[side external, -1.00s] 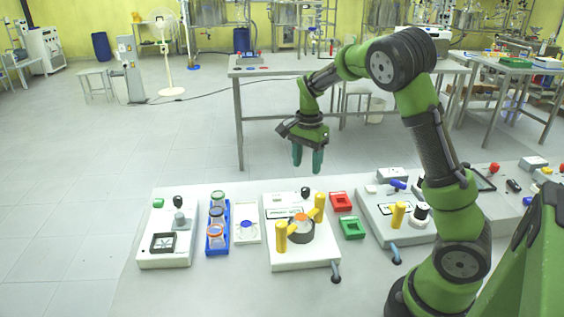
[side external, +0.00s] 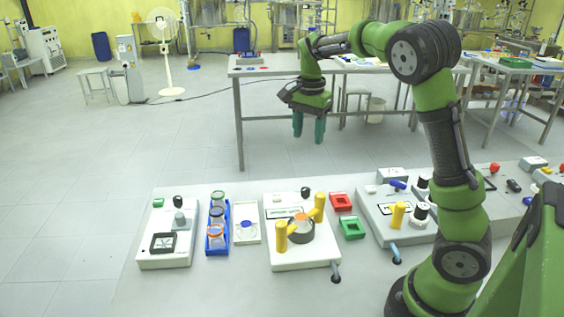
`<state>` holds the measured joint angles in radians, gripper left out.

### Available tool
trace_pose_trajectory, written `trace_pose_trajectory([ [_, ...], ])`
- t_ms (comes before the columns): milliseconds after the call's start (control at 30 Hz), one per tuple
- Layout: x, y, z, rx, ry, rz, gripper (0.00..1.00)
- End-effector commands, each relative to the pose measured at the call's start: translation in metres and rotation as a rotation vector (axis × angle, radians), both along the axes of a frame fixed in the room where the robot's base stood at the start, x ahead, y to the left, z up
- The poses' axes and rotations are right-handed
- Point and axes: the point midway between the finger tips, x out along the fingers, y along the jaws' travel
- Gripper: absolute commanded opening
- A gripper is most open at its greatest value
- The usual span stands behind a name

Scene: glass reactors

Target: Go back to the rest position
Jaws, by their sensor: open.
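My gripper (side external: 308,130) hangs in the air, pointing down, above the white table (side external: 190,292) and well clear of everything on it. Its two green fingers are apart with nothing between them. Below it stands a white device (side external: 303,262) with two yellow posts and a dark ring with an orange top.
Left of that device are a small white tray (side external: 247,234), a blue rack (side external: 217,248) with several jars and a white box (side external: 167,254). Right of it are a red holder (side external: 342,202), a green holder (side external: 352,228) and another device (side external: 385,228). A metal table (side external: 238,106) stands behind.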

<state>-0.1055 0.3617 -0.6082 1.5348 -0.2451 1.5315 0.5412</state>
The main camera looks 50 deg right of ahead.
Motion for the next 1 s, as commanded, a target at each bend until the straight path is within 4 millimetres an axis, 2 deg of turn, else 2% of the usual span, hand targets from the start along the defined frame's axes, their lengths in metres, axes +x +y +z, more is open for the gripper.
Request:
trace_pose_trajectory([
  [33,-0.003,0.004,-0.011,0.005,0.005,0.059,0.55],
  [167,-0.018,0.030,-0.015,0.040,-0.064,0.266,0.55],
  [367,-0.055,0.088,-0.002,0.058,-0.244,0.605,0.55],
  [500,-0.091,0.131,0.010,0.014,-0.385,0.837,0.55],
  [600,-0.118,0.156,0.015,-0.045,-0.472,0.974,0.55],
  [800,-0.158,0.183,0.019,-0.156,-0.580,1.111,0.55],
  [1000,-0.168,0.188,0.029,-0.202,-0.629,1.124,0.55],
])
